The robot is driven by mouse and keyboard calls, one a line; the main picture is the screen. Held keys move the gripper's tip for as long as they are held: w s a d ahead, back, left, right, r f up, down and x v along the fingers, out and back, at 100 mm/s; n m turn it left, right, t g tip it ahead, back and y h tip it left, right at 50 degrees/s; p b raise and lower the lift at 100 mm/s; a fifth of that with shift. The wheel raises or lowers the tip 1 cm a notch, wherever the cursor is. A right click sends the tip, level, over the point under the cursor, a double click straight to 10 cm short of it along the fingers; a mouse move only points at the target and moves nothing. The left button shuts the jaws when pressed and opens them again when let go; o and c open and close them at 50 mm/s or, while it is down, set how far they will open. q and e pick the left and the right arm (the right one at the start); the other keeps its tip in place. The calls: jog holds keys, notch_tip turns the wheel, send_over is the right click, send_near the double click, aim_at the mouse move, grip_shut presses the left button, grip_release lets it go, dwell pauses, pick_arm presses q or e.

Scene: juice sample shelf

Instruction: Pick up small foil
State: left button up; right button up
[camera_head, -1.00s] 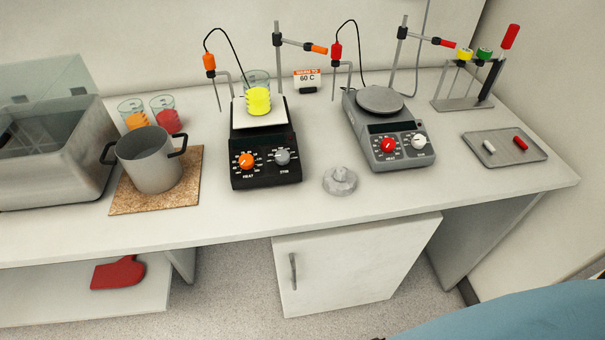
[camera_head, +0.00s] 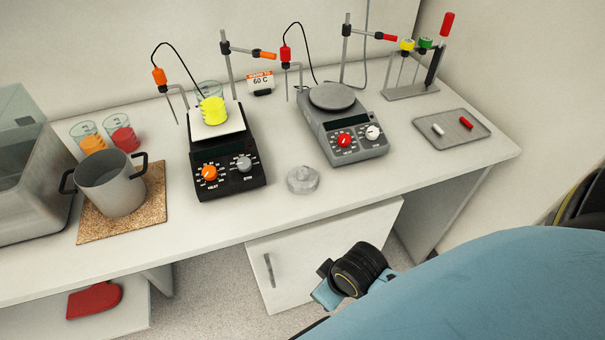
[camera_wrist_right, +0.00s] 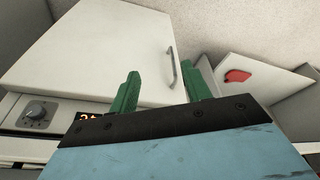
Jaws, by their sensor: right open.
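The small foil (camera_head: 303,179) is a crumpled grey, round, low piece with a raised knob. It lies near the front edge of the white counter in the head view, between and in front of the two hot plates. My right gripper shows in the right wrist view (camera_wrist_right: 160,90), with two green fingers spread apart and nothing between them. In the head view my right arm reaches in at the lower right, below and in front of the counter, apart from the foil; its fingers cannot be made out there. My left gripper is not in view.
A black hot plate (camera_head: 227,165) holds a beaker of yellow liquid (camera_head: 214,110). A grey hot plate (camera_head: 345,135) is empty. A pot (camera_head: 110,185) stands on a cork mat (camera_head: 150,205). A tray (camera_head: 478,137) lies at right. A cabinet door (camera_head: 315,250) is below the counter.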

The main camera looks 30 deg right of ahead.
aim_at(303, 170)
jog(key=w+a+r+n+y, duration=0.2)
jog(key=w+a+r+n, duration=0.2)
jog(key=w+r+n, duration=0.85)
jog(key=w+d+r+n, duration=0.1)
jog(key=w+n, duration=0.1)
jog(key=n, duration=0.1)
jog(key=w+d+r+n+g+h, duration=0.1)
jog(key=w+d+n, duration=0.1)
jog(key=n, duration=0.2)
jog(key=w+d+r+n+g, duration=0.1)
jog(key=w+n, duration=0.1)
jog(key=n, duration=0.1)
jog(key=shift+w+d+r+p, duration=0.15)
jog(key=shift+w+r+p, duration=0.1)
jog(key=shift+r+p, duration=0.05)
jog(key=w+d+r+n+g+h, duration=0.1)
jog(key=w+d+r+n, duration=0.1)
jog(key=d+r+n, duration=0.15)
jog(key=w+d+r+n+h, duration=0.1)
jog(key=w+d+r+n, duration=0.15)
jog(key=d+r, duration=0.2)
jog(key=shift+n, duration=0.25)
notch_tip(303, 170, down, 12)
jog(key=shift+f, duration=0.1)
grip_shut()
